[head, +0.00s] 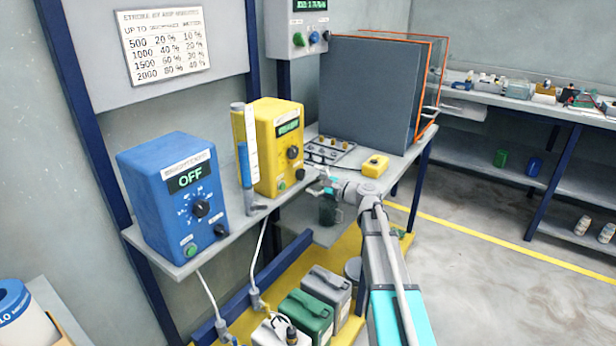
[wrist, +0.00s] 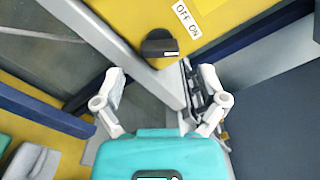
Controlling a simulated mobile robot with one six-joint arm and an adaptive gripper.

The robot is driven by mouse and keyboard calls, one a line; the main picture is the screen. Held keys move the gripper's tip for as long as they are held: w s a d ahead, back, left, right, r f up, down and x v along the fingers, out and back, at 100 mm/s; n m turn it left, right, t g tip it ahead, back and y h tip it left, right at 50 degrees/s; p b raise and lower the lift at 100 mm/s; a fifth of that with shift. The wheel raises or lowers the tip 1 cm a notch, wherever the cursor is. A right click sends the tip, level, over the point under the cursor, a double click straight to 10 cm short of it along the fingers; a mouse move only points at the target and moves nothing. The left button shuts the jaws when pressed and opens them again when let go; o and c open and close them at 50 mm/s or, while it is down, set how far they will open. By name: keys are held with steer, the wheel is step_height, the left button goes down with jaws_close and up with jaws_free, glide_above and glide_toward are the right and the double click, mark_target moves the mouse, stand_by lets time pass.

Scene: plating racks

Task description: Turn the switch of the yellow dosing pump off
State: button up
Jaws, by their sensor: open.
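The yellow dosing pump (head: 252,130) stands on the wall shelf, with a lit green display and a larger dial on its front. Its small black switch (head: 300,174) is low on the front, at the right. In the wrist view the black switch (wrist: 160,46) is just beyond my fingertips, beside a white OFF ON label (wrist: 187,20). I cannot tell which word it points to. My gripper (head: 325,184) is in front of the pump's lower right, apart from the switch. The fingers (wrist: 160,88) are spread and empty, with the switch ahead between them.
A blue pump (head: 160,200) showing OFF stands left on the same shelf. A grey tray of small parts (head: 328,150) and a yellow box (head: 375,165) lie on the bench behind my gripper. Canisters (head: 304,318) stand below. The floor at right is clear.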

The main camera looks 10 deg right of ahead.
mark_target(302, 175)
steer(key=shift+x, duration=1.85)
